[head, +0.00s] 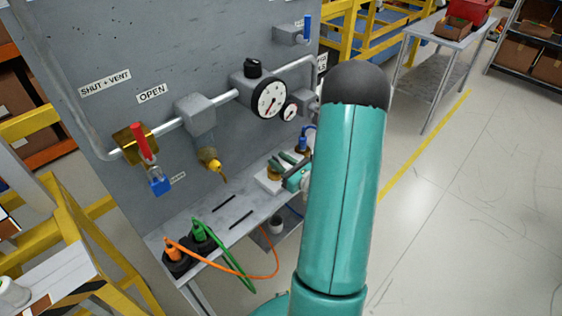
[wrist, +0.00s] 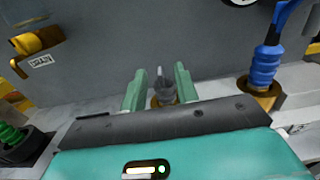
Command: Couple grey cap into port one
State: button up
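My gripper (wrist: 160,80) reaches over the grey bench shelf, with its two green fingers apart. In the wrist view, a small grey piece with a thin upright stub, apparently the grey cap (wrist: 165,90), shows between the fingers. A gap shows between it and the left finger; on the right I cannot tell whether it touches. A brass port (wrist: 155,102) shows just below the grey piece; whether the two are joined is unclear. In the head view, my gripper (head: 287,161) is beside a brass port (head: 273,173) on a pale block, and my arm hides part of the area.
A blue connector (wrist: 265,68) stands in another brass fitting, close on the right. Orange (head: 173,251) and green (head: 198,230) plugs with loose cables sit at the shelf's left end. The panel behind carries a gauge (head: 270,98), pipe and yellow-tipped nozzle (head: 211,162).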

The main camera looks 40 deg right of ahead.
jog(key=shift+s, duration=0.1)
jog(key=s, duration=1.3)
jog(key=shift+s+d, duration=0.2)
jog(key=shift+s, duration=0.1)
jog(key=w+a+r+n+g+y, duration=0.1)
jog(key=a+r+n+g+y, duration=0.25)
jog(key=a+n, duration=0.35)
jog(key=w+a+r+n+g+y, duration=0.2)
jog(key=a+r+n+g+y, duration=0.25)
jog(key=a, duration=0.55)
jog(key=w+a+r+n+g+y, duration=0.1)
jog(key=a+r+n+g+y, duration=0.15)
jog(key=a+n+g, duration=0.4)
jog(key=s+a+r+n+t+h, duration=0.1)
jog(key=a+r+n+h, duration=0.3)
jog(key=n, duration=0.4)
jog(key=s+a+r+n+t+h, duration=0.1)
jog(key=s+a+r+n+h, duration=0.2)
jog(key=r+n+h, duration=0.3)
jog(key=a+n+h, duration=0.1)
jog(key=n, duration=0.2)
jog(key=shift+s+r+n, duration=0.15)
jog(key=shift+r+n, duration=0.1)
jog(key=shift+n, duration=0.05)
